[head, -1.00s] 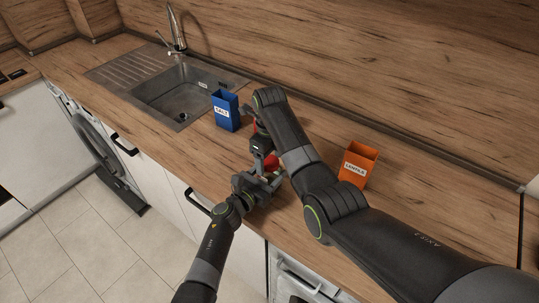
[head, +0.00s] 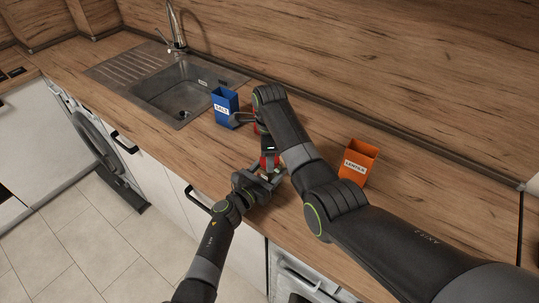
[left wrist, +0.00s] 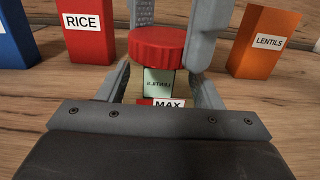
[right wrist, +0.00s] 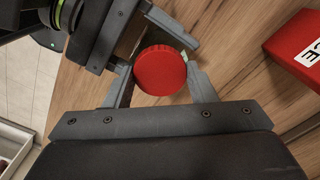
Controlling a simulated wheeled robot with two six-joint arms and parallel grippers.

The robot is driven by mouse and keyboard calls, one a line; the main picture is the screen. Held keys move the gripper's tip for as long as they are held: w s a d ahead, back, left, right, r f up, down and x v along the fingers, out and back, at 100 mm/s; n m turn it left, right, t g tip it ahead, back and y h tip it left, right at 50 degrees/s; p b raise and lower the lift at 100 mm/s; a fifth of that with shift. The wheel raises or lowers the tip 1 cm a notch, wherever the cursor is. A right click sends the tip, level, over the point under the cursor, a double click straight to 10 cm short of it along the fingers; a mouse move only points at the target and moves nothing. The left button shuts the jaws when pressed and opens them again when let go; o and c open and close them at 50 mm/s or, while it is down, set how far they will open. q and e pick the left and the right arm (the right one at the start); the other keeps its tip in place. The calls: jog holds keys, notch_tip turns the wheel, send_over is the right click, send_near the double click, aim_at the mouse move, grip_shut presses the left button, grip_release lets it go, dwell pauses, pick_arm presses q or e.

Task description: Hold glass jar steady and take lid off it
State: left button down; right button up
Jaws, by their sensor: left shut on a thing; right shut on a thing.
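The glass jar (left wrist: 158,83) stands upright in the left wrist view, with a pale label and a MAX marking. Its round red lid (left wrist: 157,48) sits on top with no clear gap. My left gripper (left wrist: 158,92) is shut on the jar body, one finger on each side. My right gripper (right wrist: 160,78) comes from above and is shut on the lid, which also shows in the right wrist view (right wrist: 160,70). In the head view my right arm and grippers mostly hide the jar; some red of the lid (head: 264,163) shows.
A blue SALT box (head: 225,107) stands behind to the left. An orange LENTILS box (head: 357,162) stands to the right. A red RICE box (left wrist: 88,30) is behind the jar, mostly hidden in the head view. The sink (head: 180,90) is at the back left.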

jog(key=n, duration=1.2)
jog(key=shift+w, duration=0.1)
jog(key=n, duration=0.6)
jog(key=shift+r+n, duration=0.1)
jog(key=shift+n, duration=0.2)
jog(key=n, duration=1.6)
pick_arm(q)
jog(key=shift+s, duration=0.1)
pick_arm(e)
jog(key=n, duration=0.6)
jog(key=shift+r+n, duration=0.1)
jog(key=shift+n, duration=0.2)
jog(key=n, duration=0.5)
jog(key=shift+r, duration=0.2)
